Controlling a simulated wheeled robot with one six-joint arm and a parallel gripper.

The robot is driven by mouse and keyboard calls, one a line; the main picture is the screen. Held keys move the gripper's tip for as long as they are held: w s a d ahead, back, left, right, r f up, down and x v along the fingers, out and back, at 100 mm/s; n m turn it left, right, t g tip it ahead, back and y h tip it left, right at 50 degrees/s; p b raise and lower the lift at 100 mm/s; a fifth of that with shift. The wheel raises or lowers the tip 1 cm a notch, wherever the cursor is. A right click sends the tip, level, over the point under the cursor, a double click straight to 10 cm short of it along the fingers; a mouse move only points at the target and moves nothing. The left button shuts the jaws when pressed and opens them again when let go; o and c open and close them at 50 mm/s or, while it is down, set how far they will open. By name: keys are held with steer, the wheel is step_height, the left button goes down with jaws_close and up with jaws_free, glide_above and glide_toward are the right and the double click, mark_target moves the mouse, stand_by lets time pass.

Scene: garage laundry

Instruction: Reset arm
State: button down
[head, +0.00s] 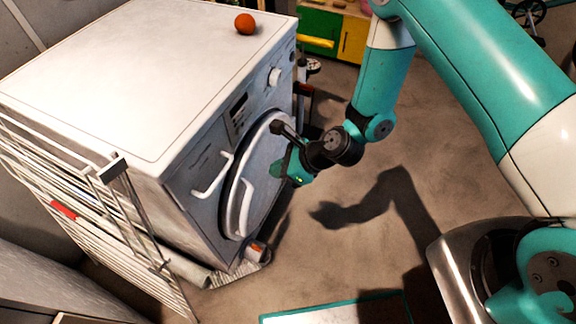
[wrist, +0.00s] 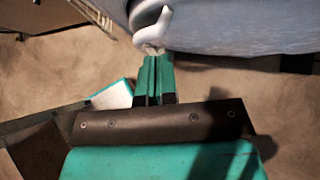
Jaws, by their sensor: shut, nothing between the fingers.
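My gripper (head: 284,168) is in front of the round door of the white washing machine (head: 130,85) in the head view. In the wrist view my gripper (wrist: 155,62) shows its two teal fingers together, with nothing between them. The white door handle (wrist: 152,32) is just beyond the fingertips there; I cannot tell whether they touch it. The arm is bent, reaching down from the upper right.
A white drying rack (head: 110,225) stands close against the machine's left side. An orange ball-like thing (head: 245,24) lies on the machine's top. A green and yellow cabinet (head: 335,35) is at the back. A teal-edged panel (head: 335,308) lies on the floor. Open floor (head: 330,250) lies right of the machine.

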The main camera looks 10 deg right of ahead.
steer(key=s+d+r+n+g+p, duration=0.1)
steer(key=s+r+n+p, duration=0.1)
steer(key=r+n, duration=0.75)
steer(key=s+d+r+n+g+p, duration=0.25)
steer(key=r+n, duration=0.25)
steer(key=r, duration=1)
steer(key=s+d+r+n+h+p, duration=0.2)
steer(key=s+d+r+n, duration=0.1)
steer(key=s+r+n, duration=0.3)
steer(key=s+d+r+n+h+p, duration=0.1)
steer(key=s+d+r+n+h, duration=0.1)
steer(key=s+d+r+n, duration=0.2)
steer(key=s+r+n, duration=0.3)
steer(key=r+n, duration=0.1)
steer(key=r, duration=0.2)
steer(key=shift+d+r+h+p, duration=0.15)
steer(key=shift+d+h+p, duration=0.15)
steer(key=shift+h+p, duration=0.1)
steer(key=shift+n, duration=0.25)
